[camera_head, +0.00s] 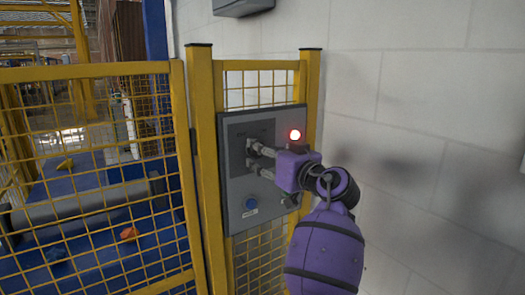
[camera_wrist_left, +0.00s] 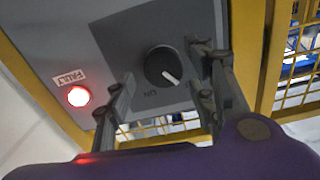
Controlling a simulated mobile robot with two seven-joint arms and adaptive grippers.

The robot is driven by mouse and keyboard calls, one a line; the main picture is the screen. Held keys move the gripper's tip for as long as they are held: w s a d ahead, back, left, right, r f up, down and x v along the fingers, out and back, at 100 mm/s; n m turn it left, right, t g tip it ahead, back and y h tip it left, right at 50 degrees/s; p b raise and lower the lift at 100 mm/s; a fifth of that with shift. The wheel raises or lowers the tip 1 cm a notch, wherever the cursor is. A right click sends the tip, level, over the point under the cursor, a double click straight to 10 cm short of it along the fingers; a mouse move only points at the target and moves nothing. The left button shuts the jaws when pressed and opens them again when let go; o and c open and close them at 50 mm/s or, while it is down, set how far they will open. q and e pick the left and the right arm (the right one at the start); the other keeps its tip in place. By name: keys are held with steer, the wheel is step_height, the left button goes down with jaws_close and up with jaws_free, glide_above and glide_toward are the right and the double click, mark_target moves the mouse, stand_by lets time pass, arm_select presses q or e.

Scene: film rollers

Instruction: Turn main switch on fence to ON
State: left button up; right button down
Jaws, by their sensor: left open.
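The grey control panel (camera_head: 236,190) is fixed to the yellow fence. The main switch, a round black knob (camera_wrist_left: 160,66) with a white pointer line, shows in the left wrist view. Its pointer aims down and right in that picture, to the right of the upside-down ON label (camera_wrist_left: 150,93). My purple left gripper (camera_head: 250,156) is at the panel, its fingers open. In the left wrist view its fingertips (camera_wrist_left: 155,80) are on either side of the knob; I cannot tell whether they touch it. In the head view the knob is hard to make out. My right gripper is not in view.
A red light (camera_head: 295,134) glows on the panel and reads FAULT in the wrist view. Yellow mesh fence (camera_head: 95,190) stands left, a white block wall (camera_head: 420,110) right.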

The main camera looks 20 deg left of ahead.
arm_select(q)
steer(key=shift+x, duration=0.9)
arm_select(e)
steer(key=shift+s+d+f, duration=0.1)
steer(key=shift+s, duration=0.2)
arm_select(q)
steer(key=c, duration=1.1)
steer(key=shift+o, duration=0.2)
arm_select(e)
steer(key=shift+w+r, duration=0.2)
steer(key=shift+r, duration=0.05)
